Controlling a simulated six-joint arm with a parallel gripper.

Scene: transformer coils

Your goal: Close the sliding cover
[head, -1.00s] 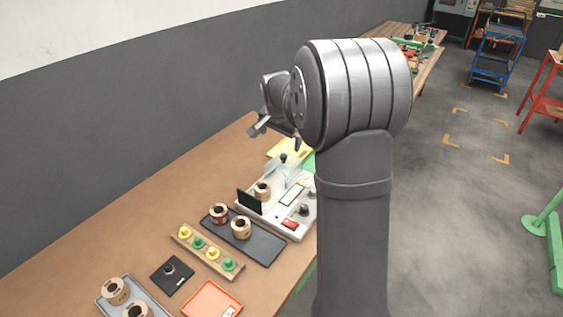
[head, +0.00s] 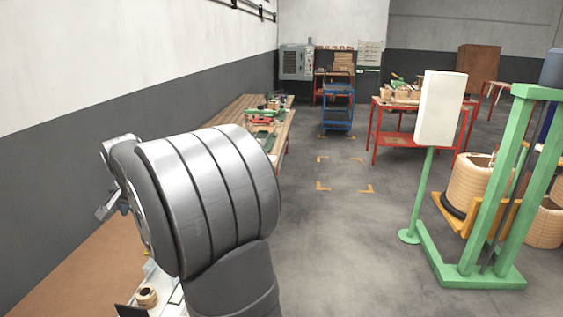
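The sliding cover cannot be made out now, because my arm and the bottom picture edge hide most of the white device (head: 160,281) it belongs to. A strip of that device shows at the lower left, with a copper-and-cream coil (head: 147,298) on it and a dark upright panel (head: 131,311) at its near side. My gripper (head: 114,208) is at the left, above the far part of the brown table (head: 70,268). One finger shows clearly; the other is mostly hidden behind my own arm. It appears to hold nothing, and it is apart from the device.
A grey wall (head: 80,150) runs along the table's left. Another workbench (head: 245,112) stands farther back. The floor between is clear.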

